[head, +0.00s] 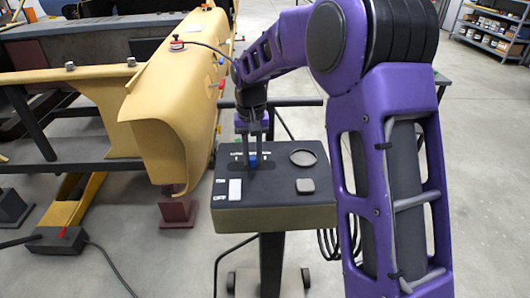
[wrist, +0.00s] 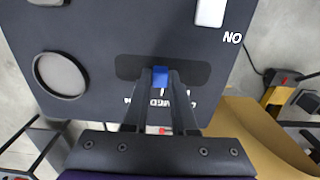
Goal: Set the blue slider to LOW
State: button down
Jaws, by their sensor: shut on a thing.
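The blue slider (head: 253,162) is a small block in a dark slot plate on top of the grey control box (head: 275,205). My gripper (head: 252,163) reaches down from above with a finger on either side of the slider. In the wrist view, the blue slider (wrist: 160,76) sits between the two fingertips of my gripper (wrist: 160,80), which is shut on it. It is near the middle of the slot plate (wrist: 198,74). White tick marks and labels along the slot are partly hidden by the fingers; I cannot read which one says LOW.
The box top also carries a white rocker switch (head: 235,189), a round dial (head: 303,158) and a grey square button (head: 305,186). A large tan shell (head: 165,115) stands close to the left of the box. A cable hangs below the box; open floor lies around its stand.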

aim_at(234, 166)
jog(key=a, duration=0.5)
jog(key=shift+r+p, duration=0.1)
jog(key=shift+p, duration=0.3)
jog(key=shift+a, duration=0.1)
jog(key=c, duration=0.7)
grip_release()
jog(key=shift+r, duration=0.15)
notch_tip(234, 166, up, 17)
jog(key=p, duration=0.2)
jog(key=shift+p, duration=0.4)
